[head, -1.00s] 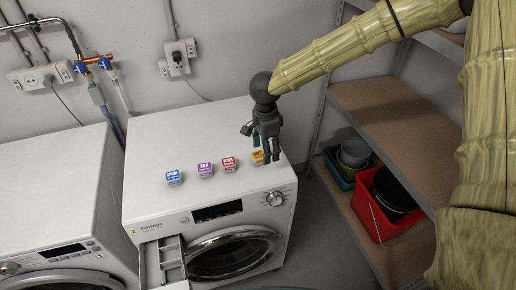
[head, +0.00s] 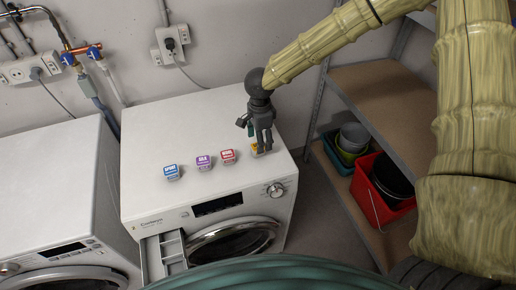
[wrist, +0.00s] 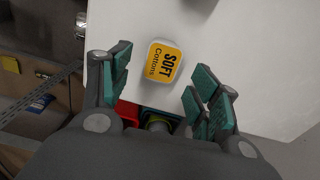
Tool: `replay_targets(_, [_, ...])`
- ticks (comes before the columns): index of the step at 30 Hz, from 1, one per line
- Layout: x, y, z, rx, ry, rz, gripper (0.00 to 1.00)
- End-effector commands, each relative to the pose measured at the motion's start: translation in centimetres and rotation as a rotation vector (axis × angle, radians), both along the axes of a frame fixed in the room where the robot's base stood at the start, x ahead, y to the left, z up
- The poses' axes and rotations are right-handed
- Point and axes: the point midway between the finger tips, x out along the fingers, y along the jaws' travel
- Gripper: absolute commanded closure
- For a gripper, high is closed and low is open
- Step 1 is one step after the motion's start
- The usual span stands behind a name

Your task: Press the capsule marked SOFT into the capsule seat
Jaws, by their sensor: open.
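The yellow-orange capsule marked SOFT Cottons (wrist: 164,62) lies on the white washer top, label up. In the wrist view it sits between and a little beyond the open fingers of my gripper (wrist: 160,92). In the head view my gripper (head: 262,146) is above the right front part of the washer top and mostly covers the capsule (head: 256,149). My gripper is open and empty. The right washer's detergent drawer (head: 163,254) is pulled out at its front left. I cannot make out a capsule seat inside it.
A blue capsule (head: 171,172), a purple capsule (head: 204,163) and a red capsule (head: 228,156) stand in a row left of my gripper. A second washer (head: 55,190) is at left. A shelf with a red bucket (head: 371,205) is at right.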

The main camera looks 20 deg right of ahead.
Motion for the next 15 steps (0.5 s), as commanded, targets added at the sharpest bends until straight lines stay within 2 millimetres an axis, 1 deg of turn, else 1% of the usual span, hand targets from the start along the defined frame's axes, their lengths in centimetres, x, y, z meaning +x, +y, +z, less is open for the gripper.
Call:
replay_targets(9, [0.1, 0.5, -3.5, -0.001, 0.002, 0.003, 0.38])
replay_targets(12, [0.1, 0.6, -4.2, 0.000, 0.002, 0.004, 0.38])
replay_targets(15, [0.1, 0.6, -4.4, 0.000, 0.000, 0.005, 0.38])
